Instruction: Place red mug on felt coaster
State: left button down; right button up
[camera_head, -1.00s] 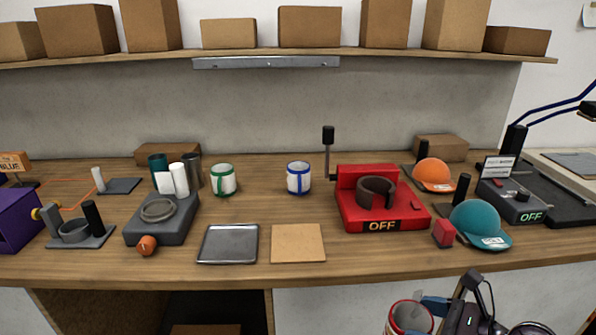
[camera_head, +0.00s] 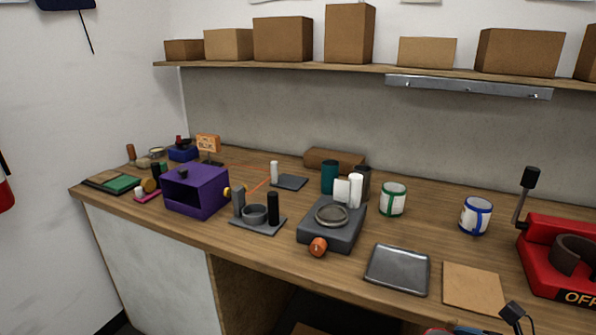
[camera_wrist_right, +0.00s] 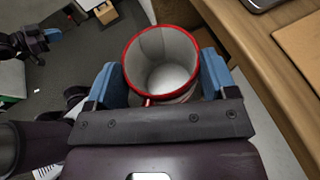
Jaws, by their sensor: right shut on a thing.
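The red mug (camera_wrist_right: 160,66) has a red rim and a pale, empty inside. In the right wrist view it sits between the two blue fingers of my right gripper (camera_wrist_right: 161,78), which is shut on it. The mug is held off the table, in front of its edge; only a sliver shows at the bottom of the head view. A flat tan square (camera_head: 472,287) lies on the table and looks like the coaster, but I cannot confirm felt. What looks like my left gripper (camera_wrist_right: 38,42) is small at the left of the wrist view, its opening unclear.
A dark metal tray (camera_head: 397,270) lies left of the tan square. A red machine (camera_head: 562,258) stands to its right. Mugs with green (camera_head: 393,199) and blue (camera_head: 475,215) bands stand behind. A grey device (camera_head: 331,224) and a purple box (camera_head: 195,190) are farther left.

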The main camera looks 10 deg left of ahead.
aim_at(120, 184)
jog(key=j+u, duration=0.15)
jog(key=j, duration=0.25)
jog(key=i+j+u, duration=0.1)
jog(key=j, duration=0.25)
jog(key=i+j+u, duration=0.15)
jog(key=j, duration=0.2)
jog(key=i+j+u, duration=0.1)
jog(key=j, duration=0.25)
jog(key=i+j, duration=0.15)
jog(key=j, duration=0.25)
jog(key=i+j, duration=0.15)
jog(key=j, duration=0.25)
jog(key=i+j, duration=0.15)
jog(key=j, duration=0.25)
jog(key=i+j+u, duration=0.1)
jog(key=j, duration=0.3)
jog(key=i+j, duration=0.2)
jog(key=j, duration=0.2)
jog(key=i+j, duration=0.15)
jog(key=j, duration=0.25)
